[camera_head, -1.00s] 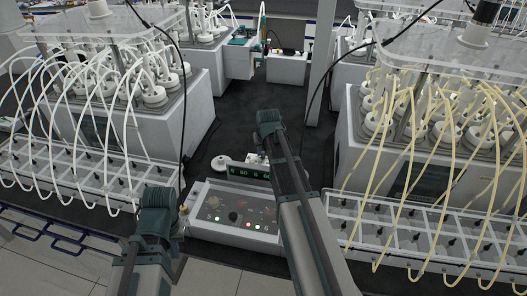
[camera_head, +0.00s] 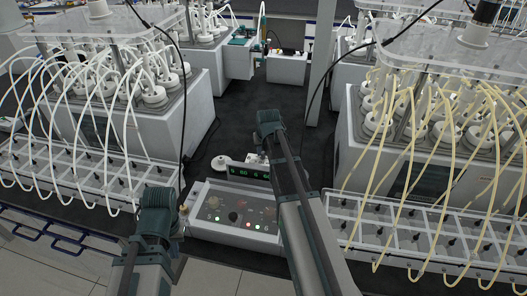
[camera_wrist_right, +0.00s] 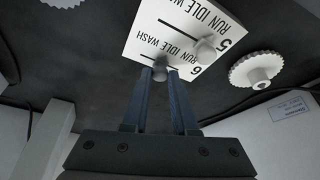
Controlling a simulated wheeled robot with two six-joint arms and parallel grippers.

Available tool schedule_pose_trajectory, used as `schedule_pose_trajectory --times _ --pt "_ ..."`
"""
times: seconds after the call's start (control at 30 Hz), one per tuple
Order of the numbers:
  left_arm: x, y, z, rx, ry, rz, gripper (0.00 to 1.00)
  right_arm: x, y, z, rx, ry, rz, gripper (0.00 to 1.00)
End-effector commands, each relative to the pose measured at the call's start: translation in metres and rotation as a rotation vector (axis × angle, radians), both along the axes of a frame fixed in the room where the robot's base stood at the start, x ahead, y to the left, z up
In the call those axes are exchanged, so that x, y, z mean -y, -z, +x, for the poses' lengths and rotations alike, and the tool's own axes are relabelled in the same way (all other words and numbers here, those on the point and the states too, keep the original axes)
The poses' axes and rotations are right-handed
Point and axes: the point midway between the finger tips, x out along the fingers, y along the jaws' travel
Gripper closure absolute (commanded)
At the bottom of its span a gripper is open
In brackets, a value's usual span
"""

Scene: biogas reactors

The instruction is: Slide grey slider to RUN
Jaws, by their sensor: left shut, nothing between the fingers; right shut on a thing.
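In the right wrist view a white label plate (camera_wrist_right: 146,28) carries rows reading RUN IDLE WASH, marked 5 and 6. A round grey slider knob (camera_wrist_right: 160,73) sits at row 6, and my right gripper (camera_wrist_right: 160,71) is shut on it. The fingers partly cover it; it appears toward the WASH end of its slot. In the head view my right arm hides the right gripper. My left gripper (camera_head: 181,222) is shut and empty beside the control box, its fingers mostly hidden.
Reactor units with white tubes (camera_head: 85,150) are at left and yellow tubes (camera_head: 440,150) at right. White toothed knobs (camera_wrist_right: 257,70) lie near the label plate.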

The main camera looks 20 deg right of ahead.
Motion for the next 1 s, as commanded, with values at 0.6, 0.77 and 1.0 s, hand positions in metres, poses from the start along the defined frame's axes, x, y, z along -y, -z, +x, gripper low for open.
schedule_pose_trajectory --times 0.6,0.77,1.0 --pt "0.0 0.0 0.0 0.0 0.0 0.0 1.0 -0.029 0.0 0.022 0.002 -0.002 0.003 0.67" --pt "0.0 0.0 0.0 0.0 0.0 0.0 1.0 -0.028 0.0 0.021 0.002 -0.001 0.002 0.44" --pt "0.0 0.0 0.0 0.0 0.0 0.0 1.0 -0.028 0.0 0.021 0.0 0.0 0.001 0.44"
